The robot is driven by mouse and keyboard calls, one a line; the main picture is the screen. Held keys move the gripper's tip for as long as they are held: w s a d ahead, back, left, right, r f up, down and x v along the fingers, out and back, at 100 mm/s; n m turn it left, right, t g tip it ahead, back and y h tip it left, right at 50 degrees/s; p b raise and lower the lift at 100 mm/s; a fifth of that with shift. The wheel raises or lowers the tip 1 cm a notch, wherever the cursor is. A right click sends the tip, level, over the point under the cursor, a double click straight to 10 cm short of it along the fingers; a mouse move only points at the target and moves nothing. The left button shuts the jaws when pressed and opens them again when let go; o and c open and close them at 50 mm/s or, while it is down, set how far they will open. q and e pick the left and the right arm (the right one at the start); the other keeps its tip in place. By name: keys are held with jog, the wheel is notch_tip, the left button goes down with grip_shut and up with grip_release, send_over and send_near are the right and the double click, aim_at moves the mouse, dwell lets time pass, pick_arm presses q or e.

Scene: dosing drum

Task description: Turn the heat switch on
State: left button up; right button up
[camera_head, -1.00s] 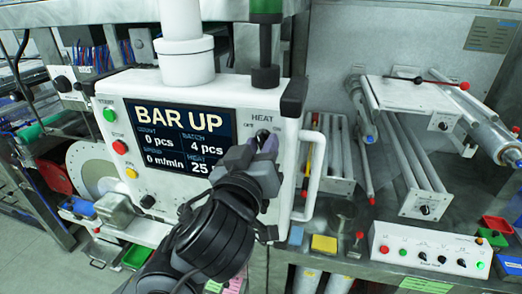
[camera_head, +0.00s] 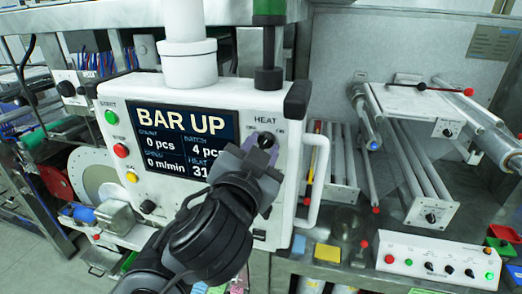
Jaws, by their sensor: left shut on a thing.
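The heat switch (camera_head: 266,140) is a dark knob under the HEAT label, at the right of the white control panel's (camera_head: 170,193) face. Its pointer is partly covered by the fingers, so I cannot tell its exact angle. My left gripper (camera_head: 257,152) reaches up from below and is shut on the switch. The panel's screen (camera_head: 186,139) reads BAR UP, 0 pcs, batch 4 pcs, 0 m/min and a heat value starting with 31, partly covered by my gripper. My right gripper is not in view.
A white handle (camera_head: 318,180) stands just right of the switch. Green, red and yellow buttons line the panel's left edge. A rail with rollers (camera_head: 425,170) and a white button box (camera_head: 437,262) are at the right. A yellow block (camera_head: 327,253) lies on the bench.

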pick_arm(q)
jog(key=shift+m, duration=0.4)
jog(key=o, duration=1)
jog(key=b+v, duration=0.1)
jog(key=v, duration=0.9)
jog(key=shift+s+a, duration=0.15)
jog(key=shift+s, duration=0.2)
